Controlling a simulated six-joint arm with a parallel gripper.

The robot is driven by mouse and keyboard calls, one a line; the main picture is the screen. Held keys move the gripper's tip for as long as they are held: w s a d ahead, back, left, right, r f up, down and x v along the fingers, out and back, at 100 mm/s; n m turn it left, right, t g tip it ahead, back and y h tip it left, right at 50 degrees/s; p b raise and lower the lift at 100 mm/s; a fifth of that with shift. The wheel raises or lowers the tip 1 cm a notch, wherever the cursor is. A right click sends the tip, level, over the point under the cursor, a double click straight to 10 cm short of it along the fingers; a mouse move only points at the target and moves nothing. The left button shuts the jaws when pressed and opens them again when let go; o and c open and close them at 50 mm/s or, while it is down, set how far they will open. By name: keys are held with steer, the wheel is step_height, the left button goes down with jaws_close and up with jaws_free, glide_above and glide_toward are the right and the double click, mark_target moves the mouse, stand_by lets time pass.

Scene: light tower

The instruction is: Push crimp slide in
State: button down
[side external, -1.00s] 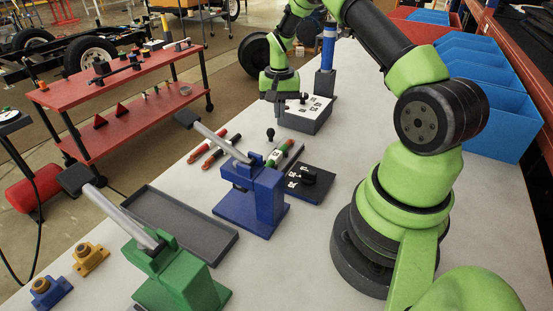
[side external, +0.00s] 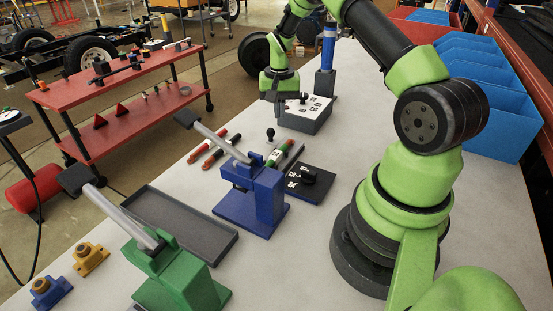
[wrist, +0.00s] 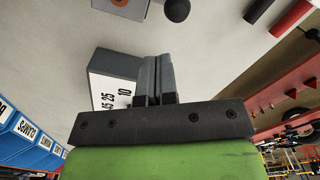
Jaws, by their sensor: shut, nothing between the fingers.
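My gripper (side external: 279,112) is shut and empty, pointing down beside the grey box (side external: 306,124) with a marked white top. In the wrist view the shut fingers (wrist: 158,60) overlap the side of the grey box (wrist: 118,62), whose white face reads 10, 25, 45; I cannot tell whether they touch it. A small black knob (side external: 303,97) shows at the box top. A black ball knob (side external: 270,132) stands apart, nearer the blue press, and shows at the wrist view's top edge (wrist: 177,9). I cannot tell for certain which part is the crimp slide.
A blue lever press (side external: 262,195), a dark plate with a black knob (side external: 323,186), red and black rods (side external: 222,146) and a green lever press (side external: 180,285) stand nearer the camera. Blue bins (side external: 490,110) line the right.

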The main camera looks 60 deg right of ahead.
steer(key=shift+f, duration=2)
steer(key=shift+a, duration=0.1)
steer(key=shift+a, duration=4.2)
steer(key=shift+d+r, duration=0.1)
steer(key=shift+d+r, duration=0.7)
steer(key=shift+r, duration=2.75)
steer(key=shift+r, duration=0.1)
